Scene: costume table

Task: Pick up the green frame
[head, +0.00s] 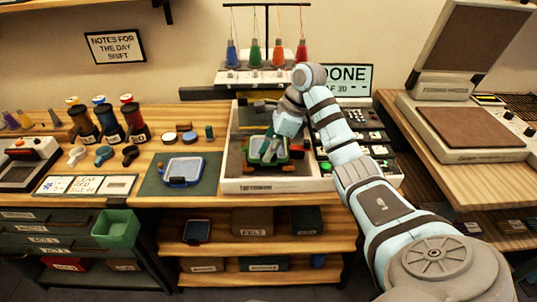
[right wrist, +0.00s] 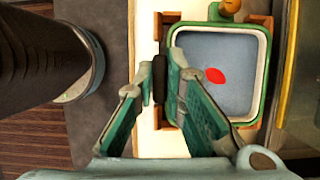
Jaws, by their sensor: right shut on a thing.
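The green frame (head: 252,152) sits on the white-edged machine bed in the middle of the table. In the right wrist view the green frame (right wrist: 264,62) is a rounded square holding grey-blue cloth with a red spot (right wrist: 215,75), with a brass knob at its top edge. Brown wooden holder pieces show around it. My right gripper (head: 268,150) reaches down onto it. My left gripper is not in view.
A blue frame (head: 181,170) lies on a dark mat to the left. Thread cones (head: 254,54) stand behind the machine (head: 265,186). Dark bottles (head: 108,122) stand at the left. A heat press (head: 455,125) stands at the right. A dark cylinder (right wrist: 45,50) is close in the wrist view.

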